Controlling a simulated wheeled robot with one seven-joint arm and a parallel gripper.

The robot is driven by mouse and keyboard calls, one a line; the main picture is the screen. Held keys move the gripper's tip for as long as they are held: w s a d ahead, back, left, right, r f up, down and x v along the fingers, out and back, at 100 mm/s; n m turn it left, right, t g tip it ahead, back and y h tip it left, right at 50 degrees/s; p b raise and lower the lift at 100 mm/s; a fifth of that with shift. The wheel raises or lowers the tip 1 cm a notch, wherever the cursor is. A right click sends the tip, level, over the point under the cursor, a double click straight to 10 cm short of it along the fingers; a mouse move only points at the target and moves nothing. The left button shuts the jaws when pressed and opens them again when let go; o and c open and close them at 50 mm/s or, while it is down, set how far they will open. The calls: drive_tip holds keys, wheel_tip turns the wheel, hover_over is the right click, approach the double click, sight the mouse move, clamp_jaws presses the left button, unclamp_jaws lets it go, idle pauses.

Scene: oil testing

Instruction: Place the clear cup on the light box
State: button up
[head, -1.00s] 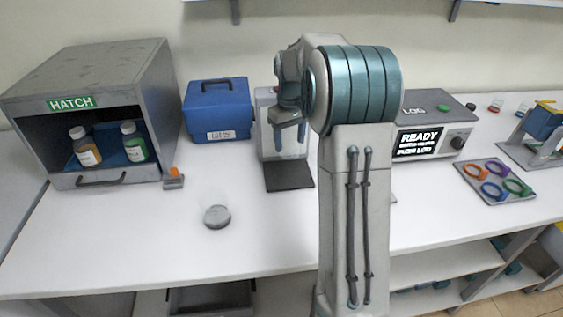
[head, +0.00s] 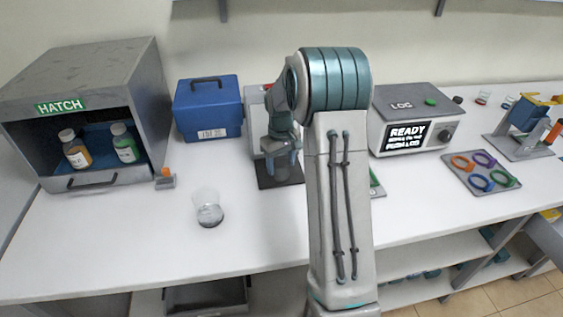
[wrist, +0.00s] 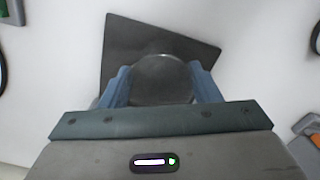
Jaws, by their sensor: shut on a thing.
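My gripper (head: 283,168) points down over a flat dark plate (head: 264,178) in front of a pale upright unit (head: 256,118). In the wrist view the blue fingers (wrist: 162,88) are closed around a round, see-through cup (wrist: 162,68), with the dark plate (wrist: 122,50) beneath. I take the plate and unit to be the light box, but no label shows. Whether the cup touches the plate cannot be told. Another clear cup (head: 208,203) with a grey bottom stands upright on the table, left of the gripper.
The open grey hatch box (head: 95,85) holds two bottles at left. A blue case (head: 208,108) stands behind. The READY device (head: 410,120) and a tray of coloured rings (head: 455,178) are at right. The white table (head: 130,240) is clear in front.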

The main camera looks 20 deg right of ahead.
drive_tip(key=shift+f, duration=0.2)
drive_tip(key=o, duration=1)
drive_tip(key=shift+r, duration=0.1)
wheel_tip(320, 180, up, 11)
drive_tip(key=b, duration=0.1)
drive_tip(key=s+a+r, duration=0.4)
drive_tip(key=s, duration=0.2)
drive_tip(key=s+a+t, duration=0.1)
drive_tip(key=s+a, duration=0.1)
drive_tip(key=s, duration=0.5)
drive_tip(key=s+a+f+m+t, duration=0.1)
drive_tip(key=s+a, duration=0.2)
drive_tip(key=s, duration=0.5)
drive_tip(key=s+a+f+m+t, duration=0.1)
drive_tip(key=s+a, duration=0.1)
drive_tip(key=s, duration=0.5)
drive_tip(key=shift+s+a+f, duration=0.15)
drive_tip(key=shift+s+a, duration=0.1)
drive_tip(key=shift+s, duration=0.1)
